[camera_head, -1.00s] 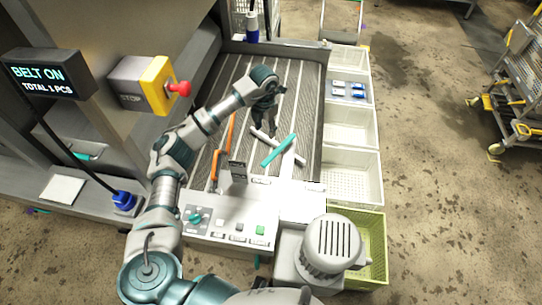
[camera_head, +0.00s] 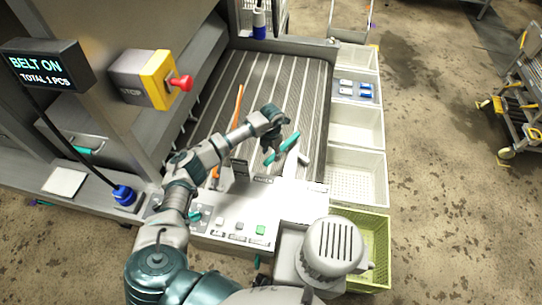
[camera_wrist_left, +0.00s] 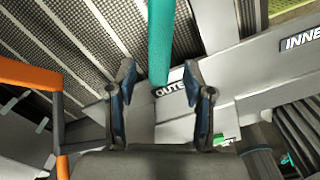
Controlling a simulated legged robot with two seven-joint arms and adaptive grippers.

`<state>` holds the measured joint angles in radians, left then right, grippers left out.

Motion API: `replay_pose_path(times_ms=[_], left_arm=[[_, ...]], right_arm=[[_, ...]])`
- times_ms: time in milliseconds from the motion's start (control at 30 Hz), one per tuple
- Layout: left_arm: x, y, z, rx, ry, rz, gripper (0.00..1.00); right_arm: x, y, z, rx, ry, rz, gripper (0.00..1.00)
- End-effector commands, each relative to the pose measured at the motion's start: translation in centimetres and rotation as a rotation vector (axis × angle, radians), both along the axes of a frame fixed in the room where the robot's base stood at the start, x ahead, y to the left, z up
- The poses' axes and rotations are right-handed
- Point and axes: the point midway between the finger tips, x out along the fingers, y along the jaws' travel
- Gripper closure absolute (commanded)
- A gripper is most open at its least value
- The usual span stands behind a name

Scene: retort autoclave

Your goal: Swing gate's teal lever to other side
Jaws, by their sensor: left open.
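The teal lever (camera_head: 288,143) is a slim bar on the gate, above the near end of the belt, slanting up to the right. The gate's white arm (camera_head: 304,159) shows beside it. My left gripper (camera_head: 268,152) is at the lever's left, near end. In the left wrist view the teal lever (camera_wrist_left: 160,38) comes down from the top, and its end lies between the open fingertips (camera_wrist_left: 160,80). I see a gap on both sides of it. Labels starting "OUTE" (camera_wrist_left: 170,90) and "INNE" (camera_wrist_left: 300,40) show on the grey frame. My right gripper is out of view.
An orange rail (camera_head: 239,105) runs along the belt's left side; its orange bar (camera_wrist_left: 30,75) is left of my gripper. A control panel (camera_head: 235,222) is in front. White bins (camera_head: 357,155) line the right. A red stop button (camera_head: 181,82) stands at left.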

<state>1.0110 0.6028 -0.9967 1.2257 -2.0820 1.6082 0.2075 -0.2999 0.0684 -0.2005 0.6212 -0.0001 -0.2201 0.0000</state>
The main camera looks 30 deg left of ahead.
Motion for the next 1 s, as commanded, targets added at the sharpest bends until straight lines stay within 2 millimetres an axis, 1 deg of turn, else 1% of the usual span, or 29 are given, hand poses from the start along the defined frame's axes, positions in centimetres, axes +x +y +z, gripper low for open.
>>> replay_pose_path(times_ms=[33, 100, 200, 333, 533, 733, 767, 1000], left_arm=[[0.0, 0.0, -0.8, -0.002, 0.001, 0.001, 0.48], [0.0, 0.1, -1.6, -0.002, 0.001, 0.002, 0.48], [0.0, 0.2, -2.4, -0.002, 0.0, 0.0, 0.48], [0.0, 0.2, -2.7, -0.002, 0.0, 0.0, 0.48], [0.0, 0.2, -2.7, -0.002, 0.0, 0.0, 0.48], [0.0, 0.2, -2.7, -0.001, -0.001, 0.001, 0.98], [0.0, 0.2, -2.7, -0.001, -0.001, 0.001, 1.0], [0.1, 0.1, -2.7, -0.001, -0.002, 0.003, 1.0]], right_arm=[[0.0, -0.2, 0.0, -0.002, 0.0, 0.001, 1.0], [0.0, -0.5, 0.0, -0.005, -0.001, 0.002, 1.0], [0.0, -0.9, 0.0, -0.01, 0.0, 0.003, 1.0], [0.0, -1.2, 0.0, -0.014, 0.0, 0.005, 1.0], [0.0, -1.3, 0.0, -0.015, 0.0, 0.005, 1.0], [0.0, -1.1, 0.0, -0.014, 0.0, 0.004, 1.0], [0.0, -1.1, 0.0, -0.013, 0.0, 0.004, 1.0], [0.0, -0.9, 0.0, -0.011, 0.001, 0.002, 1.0]])
